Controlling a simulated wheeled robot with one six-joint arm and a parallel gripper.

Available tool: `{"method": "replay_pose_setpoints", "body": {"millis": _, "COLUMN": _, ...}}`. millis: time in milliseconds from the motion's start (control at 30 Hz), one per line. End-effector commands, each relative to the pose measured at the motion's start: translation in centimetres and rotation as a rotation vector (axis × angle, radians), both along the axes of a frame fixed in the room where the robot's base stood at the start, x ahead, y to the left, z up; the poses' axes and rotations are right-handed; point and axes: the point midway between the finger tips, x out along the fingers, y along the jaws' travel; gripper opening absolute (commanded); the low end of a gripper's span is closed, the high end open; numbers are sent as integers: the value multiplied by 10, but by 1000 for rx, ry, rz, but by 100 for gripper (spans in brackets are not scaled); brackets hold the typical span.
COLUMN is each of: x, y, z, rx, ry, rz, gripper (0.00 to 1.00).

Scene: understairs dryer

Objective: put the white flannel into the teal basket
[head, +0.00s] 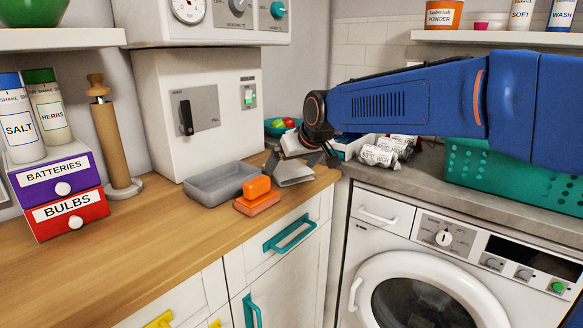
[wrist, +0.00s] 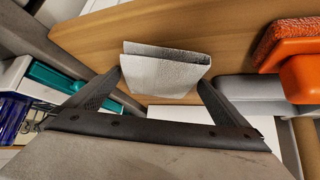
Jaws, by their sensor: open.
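The white flannel (head: 295,174) is a folded, greyish-white cloth on the wooden counter near its right end. In the wrist view the flannel (wrist: 165,72) shows as a folded piece with its layers slightly apart. My gripper (head: 303,160) is over the flannel, pointing down. In the wrist view my gripper (wrist: 160,83) is open, with one fingertip on each side of the flannel; I cannot tell whether they touch it. The teal basket (head: 480,165), with holes in its wall, stands on the grey worktop at the right. My blue arm hides part of it.
An orange brush or sponge (head: 257,196) and a grey tray (head: 222,183) are close left of the flannel. Wrapped rolls (head: 380,153) lie on the grey worktop between flannel and basket. A shelf (head: 490,40) with containers hangs above the basket.

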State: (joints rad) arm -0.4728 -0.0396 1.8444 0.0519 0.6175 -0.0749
Motion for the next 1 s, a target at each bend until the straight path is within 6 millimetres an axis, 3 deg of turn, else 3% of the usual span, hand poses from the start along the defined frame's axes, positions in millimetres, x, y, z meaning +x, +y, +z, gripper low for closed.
{"method": "replay_pose_setpoints", "body": {"millis": 167, "x": -8, "y": -5, "z": 13, "rx": 1, "ry": -2, "rz": 0, "gripper": 100}}
{"method": "replay_pose_setpoints", "body": {"millis": 700, "x": -61, "y": -35, "z": 82, "rx": 1, "ry": -3, "rz": 0, "gripper": 100}}
{"method": "replay_pose_setpoints", "body": {"millis": 1000, "x": -69, "y": -39, "z": 92, "rx": 0, "ry": -1, "rz": 0, "gripper": 100}}
